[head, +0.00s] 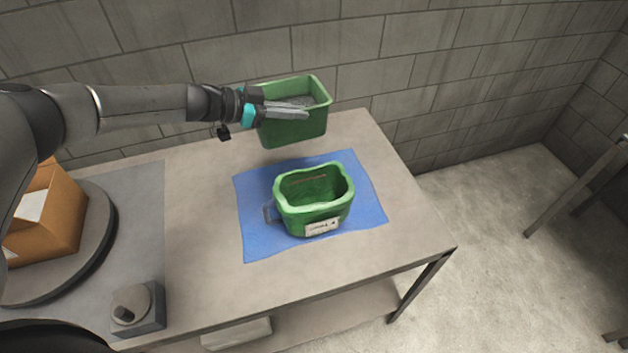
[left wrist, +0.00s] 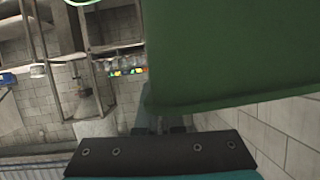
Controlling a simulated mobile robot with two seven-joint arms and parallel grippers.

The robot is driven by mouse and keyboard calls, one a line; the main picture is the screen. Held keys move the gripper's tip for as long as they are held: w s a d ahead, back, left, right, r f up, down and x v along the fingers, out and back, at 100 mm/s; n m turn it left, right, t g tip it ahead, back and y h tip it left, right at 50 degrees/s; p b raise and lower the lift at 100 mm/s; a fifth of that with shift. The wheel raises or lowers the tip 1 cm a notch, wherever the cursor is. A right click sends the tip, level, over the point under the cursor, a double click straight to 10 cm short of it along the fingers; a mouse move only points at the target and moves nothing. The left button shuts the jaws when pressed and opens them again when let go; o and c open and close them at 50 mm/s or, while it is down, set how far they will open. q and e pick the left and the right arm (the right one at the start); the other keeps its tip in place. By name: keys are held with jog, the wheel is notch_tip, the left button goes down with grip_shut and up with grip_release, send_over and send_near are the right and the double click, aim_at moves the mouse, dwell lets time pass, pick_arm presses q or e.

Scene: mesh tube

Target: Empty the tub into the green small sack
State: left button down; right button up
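The green tub (head: 295,132) is at the back of the table, with grey loose contents visible near its rim. My left gripper (head: 303,111) reaches it from the left and is shut on its near wall. The tub looks upright and seems held above the tabletop. In the left wrist view the tub's green wall (left wrist: 230,50) fills the upper right. The green small sack (head: 294,219) stands open-mouthed in front of the tub, with a white label and a grey strap at its left. My right gripper is not in view.
The sack stands on a blue cloth (head: 257,236) on the grey table (head: 205,240). At left are a cardboard box (head: 62,215) on a round turntable (head: 98,242) and a small knob box (head: 140,313). A block wall (head: 350,45) stands close behind.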

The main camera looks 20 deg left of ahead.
aim_at(266, 148)
pick_arm(q)
jog(key=shift+m+h, duration=0.3)
jog(key=s+a+f, duration=0.1)
jog(key=a, duration=0.1)
jog(key=s+a+f+b, duration=0.1)
jog(key=a+f, duration=0.1)
jog(key=s+a+f+b, duration=0.1)
jog(key=a+f, duration=0.1)
jog(key=shift+s+a, duration=0.15)
jog(key=s+a+f+b, duration=0.2)
jog(key=a+f+b, duration=0.2)
jog(key=f+b, duration=0.3)
jog(key=shift+f+g, duration=0.3)
jog(key=shift+f, duration=0.15)
jog(key=shift+r, duration=0.1)
jog(key=s+d+r+m+t+y+p, duration=0.1)
jog(key=s+d+r+m+y+p, duration=0.1)
jog(key=p, duration=1.3)
jog(key=d+r+m+y, duration=0.1)
jog(key=d+r+m, duration=0.1)
jog(key=d+r, duration=0.1)
jog(key=shift+s+y, duration=0.35)
jog(key=shift+y, duration=0.05)
jog(key=shift+s+d+r+m+t+y+p, duration=0.2)
jog(key=shift+d+y+p, duration=0.1)
jog(key=shift+d, duration=0.1)
jog(key=shift+s+d+r+m+t+y+p, duration=0.1)
jog(key=shift+s+d+r+m+y+p, duration=0.1)
jog(key=shift+d+p, duration=0.15)
